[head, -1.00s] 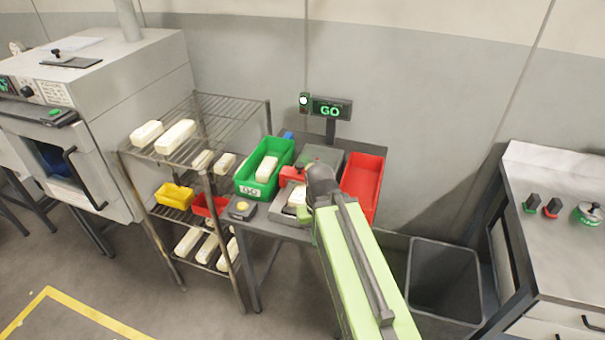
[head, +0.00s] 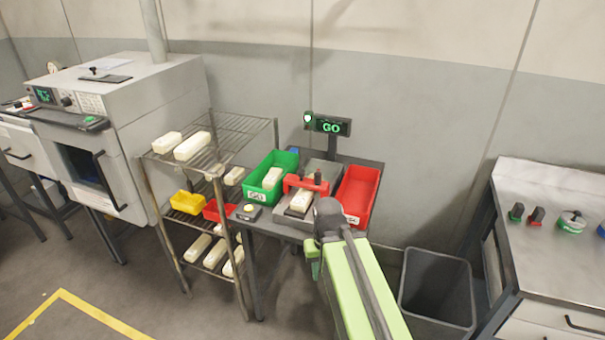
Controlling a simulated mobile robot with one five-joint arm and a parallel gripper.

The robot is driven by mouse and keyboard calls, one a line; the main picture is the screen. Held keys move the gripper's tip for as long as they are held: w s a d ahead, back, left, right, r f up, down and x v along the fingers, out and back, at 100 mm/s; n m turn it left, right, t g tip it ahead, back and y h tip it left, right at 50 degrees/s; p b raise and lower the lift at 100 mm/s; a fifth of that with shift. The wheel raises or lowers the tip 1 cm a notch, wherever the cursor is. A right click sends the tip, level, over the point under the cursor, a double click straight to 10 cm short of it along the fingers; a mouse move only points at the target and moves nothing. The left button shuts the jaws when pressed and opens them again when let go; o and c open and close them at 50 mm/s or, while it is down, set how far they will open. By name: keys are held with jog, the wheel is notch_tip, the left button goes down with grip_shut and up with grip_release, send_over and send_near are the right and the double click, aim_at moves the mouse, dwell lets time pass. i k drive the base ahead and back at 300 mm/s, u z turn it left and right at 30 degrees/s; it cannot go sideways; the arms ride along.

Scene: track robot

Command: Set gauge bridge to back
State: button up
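The gauge bridge (head: 306,184) is a red piece that spans the grey gauge bed (head: 321,167) on the small table. A dark knob stands on it at its right. A cream block (head: 299,202) lies on the bed in front of the bridge, its far end close to or under it. My gripper (head: 328,212) is at the dark end of my green arm, in front and to the right of the bridge, apparently apart from it. The wrist hides the fingers, so I cannot see whether they are open.
A green bin (head: 286,160) holding a cream block is left of the gauge, a red bin (head: 373,173) right of it. The display (head: 331,126) reads GO. A button box (head: 249,211) sits at front left. A wire rack (head: 232,128) and a grey waste bin (head: 437,260) flank the table.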

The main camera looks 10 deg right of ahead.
aim_at(300, 180)
jog(key=u, duration=5.95)
jog(key=i, duration=0.1)
jog(key=z, duration=2.55)
jog(key=k, duration=0.95)
jog(key=z, duration=1.9)
jog(key=i, duration=1)
jog(key=u, duration=0.05)
